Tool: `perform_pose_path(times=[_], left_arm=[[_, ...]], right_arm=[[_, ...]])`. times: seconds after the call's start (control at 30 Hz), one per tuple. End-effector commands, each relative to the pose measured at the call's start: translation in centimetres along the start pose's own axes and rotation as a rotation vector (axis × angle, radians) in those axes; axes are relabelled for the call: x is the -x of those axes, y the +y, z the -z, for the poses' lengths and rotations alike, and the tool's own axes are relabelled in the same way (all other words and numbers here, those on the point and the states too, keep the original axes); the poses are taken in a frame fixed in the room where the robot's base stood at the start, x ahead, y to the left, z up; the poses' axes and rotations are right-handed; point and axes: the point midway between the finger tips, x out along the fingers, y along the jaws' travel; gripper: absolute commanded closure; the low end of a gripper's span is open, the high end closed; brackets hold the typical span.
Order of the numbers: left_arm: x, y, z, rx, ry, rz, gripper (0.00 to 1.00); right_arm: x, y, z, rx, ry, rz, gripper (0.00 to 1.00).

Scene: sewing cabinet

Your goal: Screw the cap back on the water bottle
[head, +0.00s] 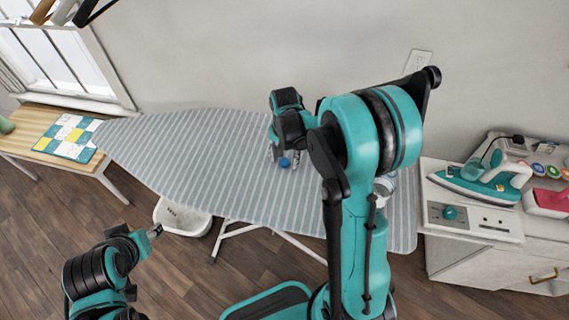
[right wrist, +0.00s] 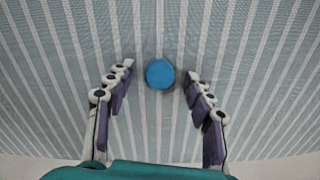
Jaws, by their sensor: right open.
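A round blue cap (head: 284,162) lies on the striped ironing board (head: 190,150). The right wrist view shows the cap (right wrist: 160,74) as a plain blue disc between and slightly beyond the two fingertips. My right gripper (head: 286,157) points down over the board. In the right wrist view it is open (right wrist: 155,80), with a finger on each side of the cap and a gap to both. The water bottle cannot be made out clearly; my right arm covers much of the board. My left gripper (head: 155,231) is low at the left, away from the board; its jaws are too small to read.
A pale, partly hidden object (head: 382,190) stands on the board behind my right arm. A teal iron (head: 482,182) sits on the cabinet at right. A bench with a patchwork piece (head: 68,137) is at left. A white basin (head: 182,217) is on the floor. The board's left half is clear.

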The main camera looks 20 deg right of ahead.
Motion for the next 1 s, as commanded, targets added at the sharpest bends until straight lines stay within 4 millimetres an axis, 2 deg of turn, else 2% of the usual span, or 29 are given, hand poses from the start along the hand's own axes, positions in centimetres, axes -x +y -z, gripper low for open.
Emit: perform_pose_path(times=[0.23,0.43,0.8,1.0], left_arm=[[0.1,0.0,0.1,0.0,0.0,0.0,0.53],[0.1,0.0,0.1,0.0,0.0,0.0,0.53],[0.1,0.0,0.1,0.0,0.0,0.0,0.53],[0.7,0.0,0.5,0.0,0.0,0.0,0.53]], right_arm=[[0.1,0.0,0.0,0.0,0.0,0.0,0.47],[0.1,0.0,0.0,0.0,0.0,0.0,0.81],[0.2,0.0,0.0,0.0,0.0,0.0,0.81],[1.7,0.0,0.0,0.0,0.0,0.0,0.81]])
